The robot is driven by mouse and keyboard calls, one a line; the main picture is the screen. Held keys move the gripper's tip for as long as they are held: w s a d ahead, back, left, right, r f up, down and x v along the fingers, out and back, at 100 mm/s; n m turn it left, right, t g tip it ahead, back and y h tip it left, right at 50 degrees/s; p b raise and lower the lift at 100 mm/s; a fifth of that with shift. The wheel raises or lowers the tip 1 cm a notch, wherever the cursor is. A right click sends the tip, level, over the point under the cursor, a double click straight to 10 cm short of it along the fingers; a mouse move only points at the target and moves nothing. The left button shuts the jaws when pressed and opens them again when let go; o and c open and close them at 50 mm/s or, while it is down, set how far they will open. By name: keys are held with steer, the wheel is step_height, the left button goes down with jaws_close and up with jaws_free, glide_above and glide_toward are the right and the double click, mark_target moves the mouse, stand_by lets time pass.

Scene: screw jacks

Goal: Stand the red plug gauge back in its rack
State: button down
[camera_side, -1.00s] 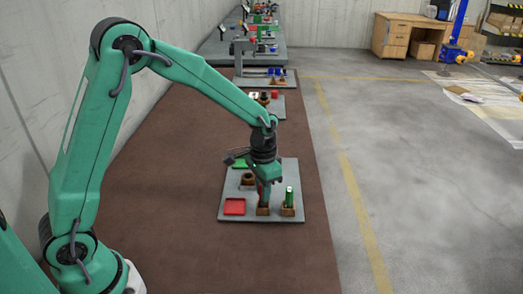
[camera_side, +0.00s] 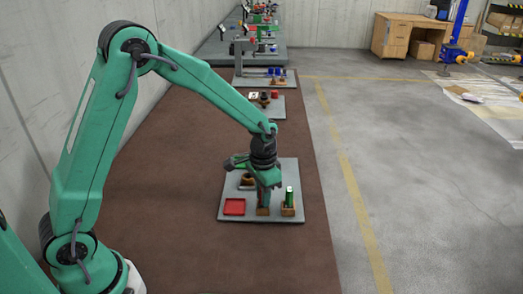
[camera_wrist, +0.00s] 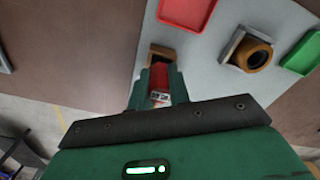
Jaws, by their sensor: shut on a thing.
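The red plug gauge (camera_wrist: 162,80) is between the fingers of my gripper (camera_wrist: 158,92) in the wrist view. Its pale end faces the camera. Its far end lines up with the brown rack (camera_wrist: 161,52), whose dark opening shows just beyond it. I cannot tell how far the gauge is inside. In the side view my gripper (camera_side: 263,195) points down over the brown rack (camera_side: 263,211), and the fingers hide the red gauge. A green gauge (camera_side: 289,196) stands upright in a second brown rack (camera_side: 288,210) just to the right.
A red tray (camera_side: 234,206) lies left of the rack on the grey board (camera_side: 309,196). A brown ring-shaped part in a grey holder (camera_wrist: 250,54) and a green tray (camera_wrist: 306,54) show in the wrist view. The green gauge is close beside my gripper.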

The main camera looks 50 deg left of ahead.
steer(key=shift+f, duration=0.1)
steer(key=c, duration=1.2)
jaws_free()
steer(key=shift+c, duration=0.2)
step_height(320, 180, up, 7)
steer(key=shift+r, duration=0.4)
